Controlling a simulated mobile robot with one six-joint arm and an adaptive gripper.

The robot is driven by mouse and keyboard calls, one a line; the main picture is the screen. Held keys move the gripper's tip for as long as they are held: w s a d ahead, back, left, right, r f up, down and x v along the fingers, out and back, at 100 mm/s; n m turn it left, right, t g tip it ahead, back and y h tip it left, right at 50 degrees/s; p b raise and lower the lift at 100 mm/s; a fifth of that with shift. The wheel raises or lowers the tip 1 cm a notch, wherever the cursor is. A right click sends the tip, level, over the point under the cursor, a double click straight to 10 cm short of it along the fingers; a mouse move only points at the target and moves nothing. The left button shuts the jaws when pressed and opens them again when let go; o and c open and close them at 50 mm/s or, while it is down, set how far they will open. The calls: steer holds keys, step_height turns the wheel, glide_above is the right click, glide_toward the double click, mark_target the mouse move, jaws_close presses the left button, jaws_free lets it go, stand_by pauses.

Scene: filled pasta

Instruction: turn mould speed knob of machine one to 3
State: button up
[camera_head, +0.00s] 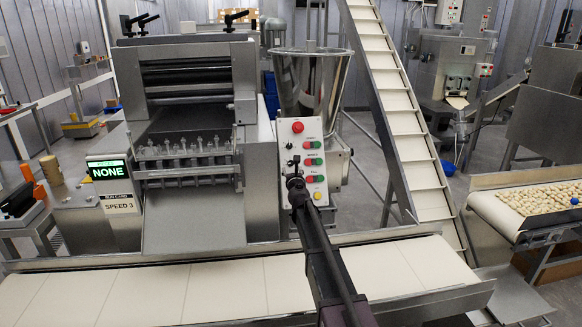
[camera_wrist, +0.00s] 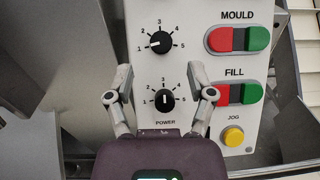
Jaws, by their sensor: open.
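The machine's white control panel (camera_head: 321,158) carries two black knobs, each on a dial marked 1 to 5. In the wrist view the upper knob (camera_wrist: 160,42) has its white mark pointing left, near 1. The lower knob (camera_wrist: 164,101) has its mark pointing up at 3, with the word POWER below it. No mould speed label is readable beside either knob. My gripper (camera_wrist: 160,74) is open and empty, its fingers on either side of the lower dial and its tips below the upper knob. In the head view my gripper (camera_head: 294,184) is in front of the panel and hides part of it.
Red and green MOULD buttons (camera_wrist: 237,39), FILL buttons (camera_wrist: 238,93) and a yellow JOG button (camera_wrist: 233,137) sit right of the knobs. A display (camera_head: 106,169) reads NONE above a SPEED 3 card (camera_head: 119,205). A pale conveyor belt (camera_head: 225,289) runs in front.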

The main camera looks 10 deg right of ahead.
mark_target(291, 165)
steer(key=shift+w+d, duration=0.1)
steer(key=shift+w, duration=2.05)
jaws_close()
